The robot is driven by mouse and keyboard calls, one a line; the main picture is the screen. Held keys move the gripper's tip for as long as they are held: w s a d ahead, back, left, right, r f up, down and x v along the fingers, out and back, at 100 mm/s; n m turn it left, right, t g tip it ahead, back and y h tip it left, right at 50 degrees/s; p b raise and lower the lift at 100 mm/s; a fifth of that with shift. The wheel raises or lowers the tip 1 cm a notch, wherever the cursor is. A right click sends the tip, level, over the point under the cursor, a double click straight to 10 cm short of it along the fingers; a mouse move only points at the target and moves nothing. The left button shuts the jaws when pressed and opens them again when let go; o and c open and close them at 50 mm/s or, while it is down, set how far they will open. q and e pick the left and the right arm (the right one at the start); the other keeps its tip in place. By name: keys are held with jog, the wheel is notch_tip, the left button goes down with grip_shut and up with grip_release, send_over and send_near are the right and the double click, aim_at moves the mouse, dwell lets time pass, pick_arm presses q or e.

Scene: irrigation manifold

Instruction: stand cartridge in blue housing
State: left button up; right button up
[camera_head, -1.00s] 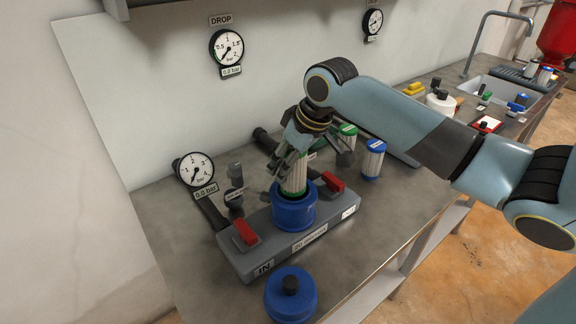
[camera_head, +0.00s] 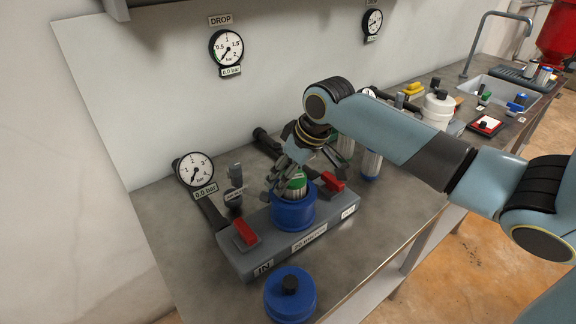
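A white cartridge with a green top (camera_head: 297,183) stands in the blue housing (camera_head: 294,212) on the grey manifold block. Most of its body is hidden inside the housing, and its green top and a little white show above the rim. My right gripper (camera_head: 304,172) is just above it, tilted, with its fingers spread to either side of the green top. It looks open, and the far finger is apart from the cartridge. My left gripper is not in view.
A loose blue lid (camera_head: 290,294) with a black knob lies in front of the manifold. Red valve handles (camera_head: 246,233) flank the housing. Another cartridge (camera_head: 371,165) stands behind, partly hidden by my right arm. The gauge (camera_head: 194,170) is at left.

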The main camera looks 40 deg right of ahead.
jog(key=shift+o, duration=1)
jog(key=shift+r, duration=0.2)
jog(key=a+v, duration=0.1)
jog(key=v, duration=1.1)
jog(key=shift+d+r+p, duration=0.3)
jog(key=shift+d+r, duration=0.15)
jog(key=shift+d, duration=0.05)
